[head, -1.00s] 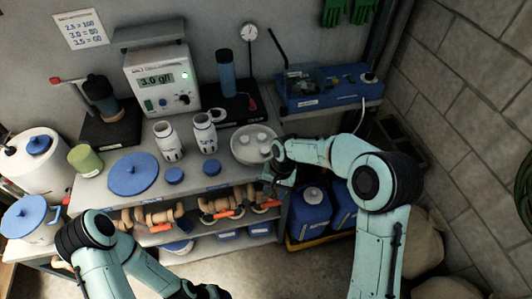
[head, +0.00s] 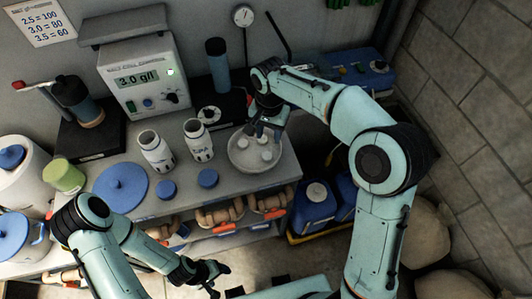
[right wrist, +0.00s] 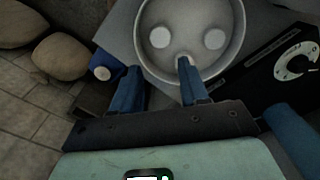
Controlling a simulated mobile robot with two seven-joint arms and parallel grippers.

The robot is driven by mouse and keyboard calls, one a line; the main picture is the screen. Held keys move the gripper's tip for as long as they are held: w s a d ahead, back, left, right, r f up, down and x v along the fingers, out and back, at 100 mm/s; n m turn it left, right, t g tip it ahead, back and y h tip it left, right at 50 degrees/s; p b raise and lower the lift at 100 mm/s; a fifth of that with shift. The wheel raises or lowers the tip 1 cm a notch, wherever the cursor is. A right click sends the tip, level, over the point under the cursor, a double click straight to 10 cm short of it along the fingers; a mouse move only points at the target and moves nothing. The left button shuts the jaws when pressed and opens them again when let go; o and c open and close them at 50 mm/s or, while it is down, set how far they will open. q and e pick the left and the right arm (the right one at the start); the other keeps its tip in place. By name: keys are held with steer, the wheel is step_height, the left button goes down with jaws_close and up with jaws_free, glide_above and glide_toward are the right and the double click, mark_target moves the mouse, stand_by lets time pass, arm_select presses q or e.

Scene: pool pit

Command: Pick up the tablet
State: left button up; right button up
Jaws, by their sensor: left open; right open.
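White round tablets lie in a shallow pale dish (head: 236,163) on the bench top. One tablet (head: 266,155) shows at the dish's right side. My left gripper (head: 212,277) is open and empty, low in front of the bench.
Two white bottles (head: 200,141), blue caps (head: 208,178) and a blue lid (head: 120,187) stand left of the dish. A salt meter (head: 145,80) and a black stirrer base (head: 208,112) are behind. Blue jugs (head: 313,207) sit below at the right.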

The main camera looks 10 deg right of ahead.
glide_above(267, 155)
steer(key=f, duration=0.4)
steer(key=shift+w+d+f, duration=0.2)
steer(key=shift+d, duration=0.1)
steer(key=f, duration=0.4)
steer(key=shift+s+a+f, duration=0.1)
steer(key=shift+s+a, duration=0.15)
steer(key=shift+f, duration=0.45)
steer(key=c, duration=0.7)
